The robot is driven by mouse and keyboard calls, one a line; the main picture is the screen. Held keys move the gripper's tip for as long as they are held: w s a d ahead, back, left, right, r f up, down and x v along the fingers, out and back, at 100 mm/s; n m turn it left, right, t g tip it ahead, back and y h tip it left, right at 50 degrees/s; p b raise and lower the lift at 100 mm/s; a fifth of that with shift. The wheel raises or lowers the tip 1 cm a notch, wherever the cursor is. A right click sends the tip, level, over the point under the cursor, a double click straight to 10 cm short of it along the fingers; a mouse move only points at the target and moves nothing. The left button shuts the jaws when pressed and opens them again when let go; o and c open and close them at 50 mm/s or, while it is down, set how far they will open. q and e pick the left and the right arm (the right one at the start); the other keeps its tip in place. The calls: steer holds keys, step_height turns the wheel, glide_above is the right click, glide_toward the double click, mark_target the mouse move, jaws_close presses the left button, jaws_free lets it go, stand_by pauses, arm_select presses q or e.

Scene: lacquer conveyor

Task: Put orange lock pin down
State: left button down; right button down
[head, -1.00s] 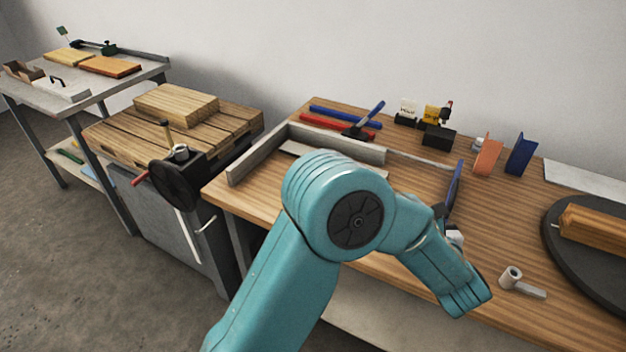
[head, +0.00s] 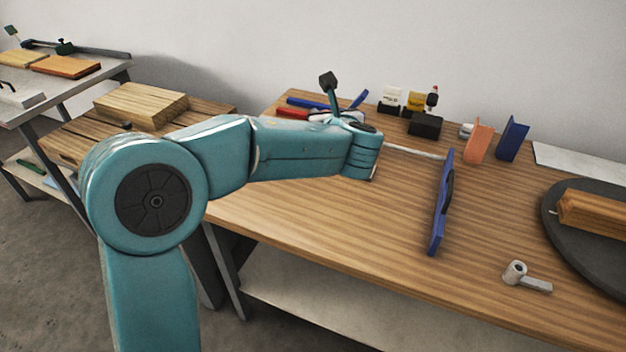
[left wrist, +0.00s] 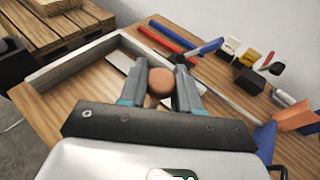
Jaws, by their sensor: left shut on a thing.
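My left gripper (left wrist: 161,88) is shut on the orange lock pin (left wrist: 160,80). In the left wrist view only its rounded orange-brown end shows clearly between the two fingers; its lower part is mostly hidden. The gripper is over the left part of the wooden bench (head: 400,215), in front of an L-shaped grey fence (left wrist: 80,62). I cannot tell whether the pin touches anything below. In the head view my left arm covers the pin and most of the gripper. My right gripper is not in view.
Red (left wrist: 160,40) and blue (left wrist: 172,33) bars and a blue-handled brush (left wrist: 207,48) lie behind the fence. A blue panel (head: 440,205) stands mid-bench, with orange (head: 479,143) and blue (head: 512,138) brackets behind. A grey fitting (head: 518,275) lies front right.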

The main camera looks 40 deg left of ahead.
arm_select(q)
step_height(320, 180, down, 18)
steer(key=b, duration=0.3)
steer(key=shift+w+d+f, duration=0.1)
steer(key=shift+d, duration=0.05)
steer(key=shift+f, duration=0.1)
steer(key=c, duration=0.8)
jaws_free()
